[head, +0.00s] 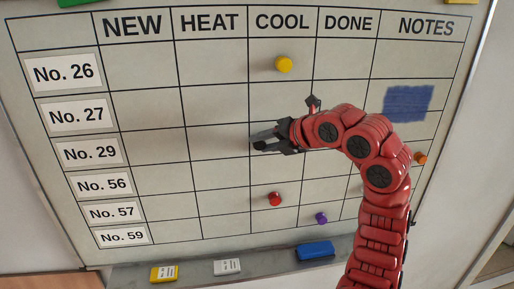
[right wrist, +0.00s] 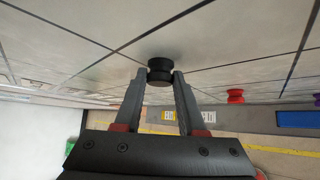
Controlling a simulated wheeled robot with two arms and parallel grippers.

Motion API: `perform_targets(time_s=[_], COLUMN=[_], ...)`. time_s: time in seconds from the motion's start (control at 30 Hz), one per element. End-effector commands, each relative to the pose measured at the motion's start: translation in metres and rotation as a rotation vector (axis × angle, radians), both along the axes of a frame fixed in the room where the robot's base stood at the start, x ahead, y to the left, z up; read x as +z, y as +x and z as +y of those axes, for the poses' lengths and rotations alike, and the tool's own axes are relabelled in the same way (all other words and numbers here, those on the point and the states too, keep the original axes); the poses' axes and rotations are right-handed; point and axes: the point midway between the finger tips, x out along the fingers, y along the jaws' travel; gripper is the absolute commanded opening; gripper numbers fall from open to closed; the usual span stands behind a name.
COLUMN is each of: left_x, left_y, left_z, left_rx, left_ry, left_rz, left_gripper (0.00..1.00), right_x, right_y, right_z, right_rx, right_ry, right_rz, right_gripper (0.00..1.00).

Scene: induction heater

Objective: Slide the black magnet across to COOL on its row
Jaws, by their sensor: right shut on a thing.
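The black magnet (right wrist: 160,70) sits on the whiteboard between the fingertips of my right gripper (right wrist: 160,82) in the right wrist view. My right gripper, also in the head view (head: 263,141), is shut on it. Its tips are in the No. 29 row, just inside the left edge of the COOL column, near the HEAT/COOL line. In the head view the magnet is hidden or too dark to tell from the fingers. The COOL heading (head: 282,22) is at the top of the board. My left gripper is not in view.
A yellow magnet (head: 283,64) is in COOL on row No. 26. A red magnet (head: 275,199) is lower in COOL, a purple one (head: 321,218) in DONE. An orange magnet (head: 420,158) is at the right. A blue eraser (head: 315,251) lies on the tray below.

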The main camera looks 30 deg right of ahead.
Motion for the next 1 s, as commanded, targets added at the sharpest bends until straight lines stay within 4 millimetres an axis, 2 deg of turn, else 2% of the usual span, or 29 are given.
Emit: perform_targets(time_s=[1.0], left_x=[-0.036], left_y=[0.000], left_z=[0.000], left_rx=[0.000], left_ry=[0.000], left_rz=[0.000], left_gripper=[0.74], right_x=[0.002], right_y=[-0.014], right_z=[-0.052], right_rx=[-0.001], right_ry=[0.002], right_rz=[0.000], right_gripper=[0.00])
